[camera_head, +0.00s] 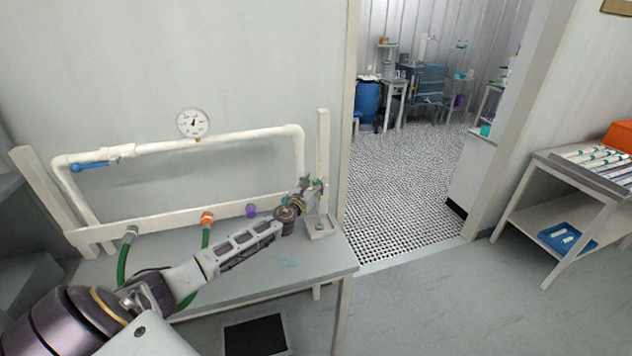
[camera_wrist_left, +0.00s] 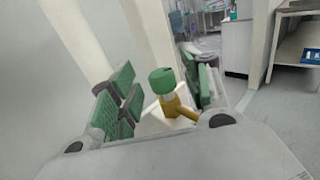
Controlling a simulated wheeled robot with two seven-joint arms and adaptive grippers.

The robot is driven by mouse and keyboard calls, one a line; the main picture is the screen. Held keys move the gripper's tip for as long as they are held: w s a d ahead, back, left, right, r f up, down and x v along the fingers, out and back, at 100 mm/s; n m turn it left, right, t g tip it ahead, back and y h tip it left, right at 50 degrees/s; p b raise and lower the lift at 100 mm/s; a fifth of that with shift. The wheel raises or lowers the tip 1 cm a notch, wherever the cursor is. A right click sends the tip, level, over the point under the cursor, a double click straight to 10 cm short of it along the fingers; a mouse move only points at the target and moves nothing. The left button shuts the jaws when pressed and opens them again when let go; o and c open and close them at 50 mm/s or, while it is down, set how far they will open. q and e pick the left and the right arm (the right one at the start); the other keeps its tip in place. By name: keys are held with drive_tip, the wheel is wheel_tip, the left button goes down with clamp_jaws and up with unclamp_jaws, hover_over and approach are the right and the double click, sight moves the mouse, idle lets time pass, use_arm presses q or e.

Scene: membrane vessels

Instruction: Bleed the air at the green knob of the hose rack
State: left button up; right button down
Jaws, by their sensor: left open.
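The hose rack is a white pipe frame (camera_head: 215,137) against the wall above a grey bench. The green knob (camera_wrist_left: 162,80) shows in the left wrist view, on top of a brass valve body (camera_wrist_left: 176,108) with a side spout. My left gripper (camera_head: 309,188) is at the right end of the rack. In the left wrist view its green-padded fingers (camera_wrist_left: 158,97) are open, one on each side of the knob, with gaps visible. In the head view the knob is hard to tell apart from the fingers.
A pressure gauge (camera_head: 193,123) and a blue lever (camera_head: 90,166) are on the pipe. Orange (camera_head: 207,218) and purple (camera_head: 251,210) fittings sit on the lower rail. A small tray (camera_head: 320,231) stands below my gripper. A doorway and a shelf table (camera_head: 545,157) are to the right.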

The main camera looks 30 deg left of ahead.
use_arm(q)
drive_tip(key=shift+w, duration=0.85)
use_arm(e)
drive_tip(key=shift+a, duration=0.3)
use_arm(q)
drive_tip(key=c, duration=1.1)
drive_tip(key=shift+o, duration=0.2)
use_arm(e)
drive_tip(key=shift+d, duration=0.1)
drive_tip(key=shift+d+f, duration=0.15)
